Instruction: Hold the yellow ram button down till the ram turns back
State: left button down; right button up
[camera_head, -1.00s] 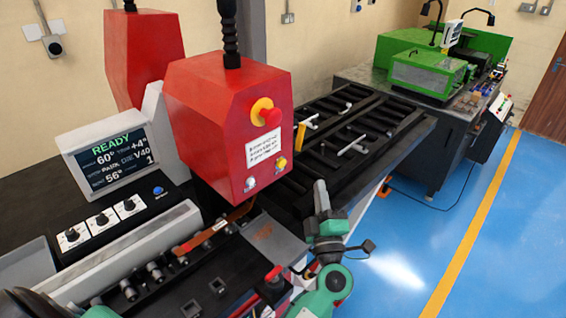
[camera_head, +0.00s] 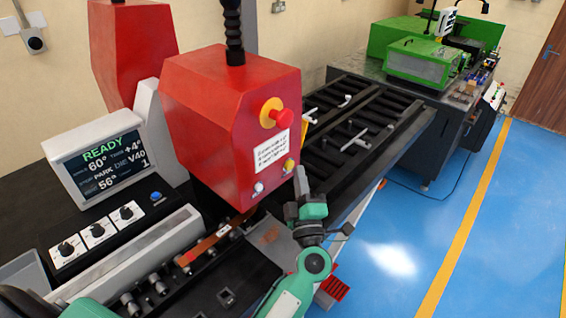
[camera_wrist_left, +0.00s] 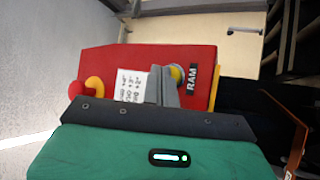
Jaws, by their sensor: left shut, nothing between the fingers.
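The yellow ram button (camera_head: 289,164) sits low on the right of the red press head's front face (camera_head: 215,150). In the left wrist view, the button (camera_wrist_left: 177,72) shows beside the RAM label, partly behind my fingertips. My left gripper (camera_head: 300,177) is shut and empty, its tips just below and right of the button. In the wrist view, the shut fingers (camera_wrist_left: 164,84) point at the button. I cannot tell whether they touch it. The screen (camera_head: 103,165) reads READY, 60°. The ram itself is hidden. My right gripper is not in view.
A red emergency stop (camera_head: 276,114) on a yellow base sits above the button, and a white button (camera_head: 258,187) to its left. A copper-coloured bar (camera_head: 210,242) lies below the head. A black roller table (camera_head: 370,125) stretches behind. The blue floor at right is clear.

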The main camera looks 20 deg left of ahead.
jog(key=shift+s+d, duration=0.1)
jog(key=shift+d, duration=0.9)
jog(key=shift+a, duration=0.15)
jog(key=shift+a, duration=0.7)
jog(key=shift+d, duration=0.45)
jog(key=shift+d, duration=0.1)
